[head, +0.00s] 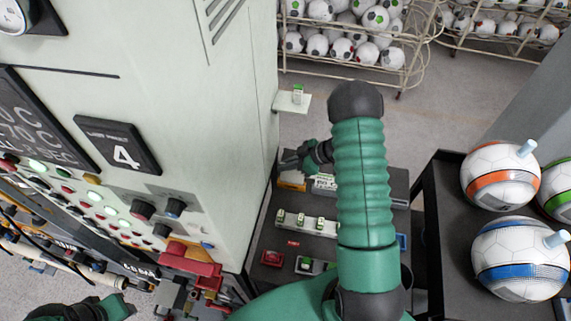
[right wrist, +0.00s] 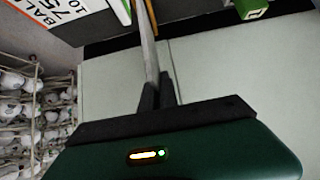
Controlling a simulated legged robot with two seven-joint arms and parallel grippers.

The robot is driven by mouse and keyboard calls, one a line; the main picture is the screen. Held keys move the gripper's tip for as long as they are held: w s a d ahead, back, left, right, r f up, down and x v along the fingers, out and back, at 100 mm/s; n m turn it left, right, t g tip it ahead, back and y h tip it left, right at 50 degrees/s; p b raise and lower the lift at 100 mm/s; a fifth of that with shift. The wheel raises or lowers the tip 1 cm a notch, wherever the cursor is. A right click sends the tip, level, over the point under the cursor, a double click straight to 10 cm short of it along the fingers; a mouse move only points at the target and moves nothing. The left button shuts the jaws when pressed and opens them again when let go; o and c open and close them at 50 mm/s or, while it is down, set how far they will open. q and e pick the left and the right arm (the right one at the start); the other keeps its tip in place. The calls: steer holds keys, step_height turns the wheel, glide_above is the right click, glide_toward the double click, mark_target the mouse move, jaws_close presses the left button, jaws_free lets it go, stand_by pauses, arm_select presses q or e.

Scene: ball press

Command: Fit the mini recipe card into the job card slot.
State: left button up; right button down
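In the head view my right gripper (head: 306,157) is small and partly hidden, low over the dark table beside the press cabinet. In the right wrist view its black fingers (right wrist: 157,92) are close together on a thin grey piece (right wrist: 148,45), seen edge-on. I cannot tell whether this is the mini recipe card. A white card with printed text (right wrist: 62,14) shows at the top left there; in the head view a white printed card (head: 325,183) lies just below the gripper. I cannot make out the job card slot. My left gripper (head: 118,308) is at the bottom left, its fingers unclear.
A white rail (head: 306,224) with several small green-topped pieces is on the table. A small shelf (head: 292,104) on the cabinet (head: 225,120) holds a green-and-white piece. Balls stand on a dark stand (head: 432,215) at the right. Ball racks (head: 350,65) are behind.

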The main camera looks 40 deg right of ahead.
steer(key=shift+f+b, duration=0.5)
steer(key=shift+f, duration=0.5)
steer(key=c, duration=1.6)
jaws_free()
steer(key=shift+o, duration=0.2)
steer(key=b+v, duration=0.2)
steer(key=v, duration=1.4)
steer(key=shift+s+d+r, duration=0.2)
steer(key=shift+s+d, duration=0.05)
steer(key=shift+s, duration=0.1)
